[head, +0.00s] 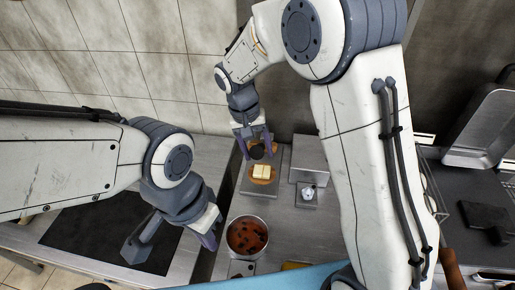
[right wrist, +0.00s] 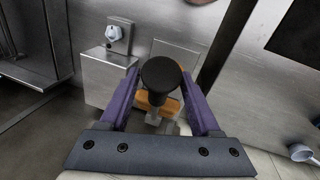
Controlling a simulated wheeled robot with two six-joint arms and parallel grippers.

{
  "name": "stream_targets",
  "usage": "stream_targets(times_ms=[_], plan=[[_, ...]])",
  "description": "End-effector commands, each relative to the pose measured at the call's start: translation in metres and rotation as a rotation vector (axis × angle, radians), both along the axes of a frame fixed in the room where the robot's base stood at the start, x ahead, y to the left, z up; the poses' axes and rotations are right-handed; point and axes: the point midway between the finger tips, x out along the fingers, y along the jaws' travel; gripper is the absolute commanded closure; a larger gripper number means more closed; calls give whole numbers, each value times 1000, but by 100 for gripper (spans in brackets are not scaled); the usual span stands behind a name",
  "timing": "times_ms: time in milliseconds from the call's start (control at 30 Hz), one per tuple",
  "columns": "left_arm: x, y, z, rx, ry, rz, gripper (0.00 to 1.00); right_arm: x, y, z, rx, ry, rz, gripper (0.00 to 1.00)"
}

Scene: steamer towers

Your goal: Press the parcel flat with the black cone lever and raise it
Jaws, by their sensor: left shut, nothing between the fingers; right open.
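The black cone lever (head: 256,152) shows as a dark round knob at the back of a small metal press. In the right wrist view its black top (right wrist: 161,74) sits between my right gripper's purple fingers. My right gripper (head: 255,146) is open around it, with visible space on both sides. A pale yellow parcel (head: 262,171) sits on a brown base in front of the lever. In the right wrist view an orange-brown piece (right wrist: 168,104) shows partly behind the knob. My left gripper (head: 211,240) is shut and empty, beside the pot and away from the lever.
A pot of reddish liquid (head: 247,254) stands in front of the press. A metal box (head: 309,158) and a small unit with a white knob (head: 308,192) stand right of it. A dark hob (head: 80,240) lies left. Bare counter (head: 300,235) lies right of the pot.

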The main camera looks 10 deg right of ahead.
Motion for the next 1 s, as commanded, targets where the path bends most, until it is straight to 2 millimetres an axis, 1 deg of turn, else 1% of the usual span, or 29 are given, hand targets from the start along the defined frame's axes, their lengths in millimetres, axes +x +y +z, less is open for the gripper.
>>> stream_targets(times_ms=[200,233,267,300,367,400,567,667,1000], plan=[[0,0,0,0,0,0,100,0,0,-1,0,0,0,36],[0,0,0,0,0,0,100,0,0,-1,0,0,0,40],[0,0,0,0,0,0,100,0,0,-1,0,0,0,52],[0,0,0,0,0,0,100,0,0,-1,0,0,0,67],[0,0,0,0,0,0,100,0,0,0,0,0,0,90],[0,0,0,0,0,0,100,0,0,-1,0,0,0,100],[0,0,0,0,0,0,100,0,0,0,1,0,0,100],[0,0,7,0,0,0,100,2,-1,5,2,9,-1,100],[0,0,65,0,0,1,100,25,-7,36,38,121,-5,100]])
